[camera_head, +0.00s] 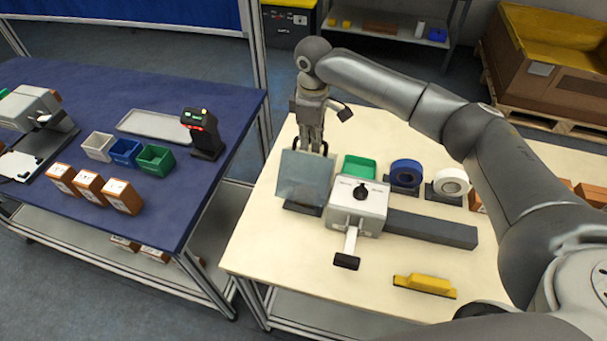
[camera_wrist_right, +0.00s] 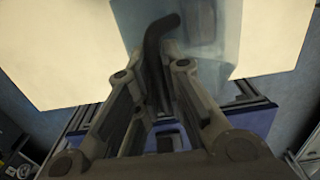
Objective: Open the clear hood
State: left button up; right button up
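The clear hood (camera_head: 303,180) is a bluish see-through box shape at the left of the light table, beside the grey-white machine (camera_head: 357,205). Its dark curved handle (camera_wrist_right: 156,55) shows in the right wrist view. My right gripper (camera_head: 311,147) points down at the hood's far upper edge. In the wrist view its fingers (camera_wrist_right: 155,60) are drawn inward on both sides of the handle and look shut on it. The hood is also visible beyond the fingers (camera_wrist_right: 208,60). The exact finger contact is partly hidden. My left gripper is not in view.
A green bin (camera_head: 359,167), a blue tape roll (camera_head: 405,173) and a white roll (camera_head: 450,181) stand behind the machine. A dark rail (camera_head: 432,229) runs right from it. A yellow tool (camera_head: 425,285) lies in front. A blue table (camera_head: 100,85) stands left across a gap.

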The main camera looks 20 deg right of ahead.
jog(key=shift+w+d+f, duration=0.15)
jog(key=shift+w+d, duration=0.25)
jog(key=shift+w, duration=0.25)
jog(key=shift+w+d+f+b, duration=0.4)
jog(key=shift+w+d+b, duration=0.15)
jog(key=shift+w, duration=0.2)
jog(key=shift+w+d+f+b, duration=0.4)
jog(key=shift+w+d+b, duration=0.15)
jog(key=shift+w, duration=0.25)
jog(key=shift+w+d+f+b, duration=0.45)
jog(key=shift+w+b, duration=0.1)
jog(key=shift+w, duration=0.2)
jog(key=o, duration=1.1)
jog(key=shift+s+r, duration=0.1)
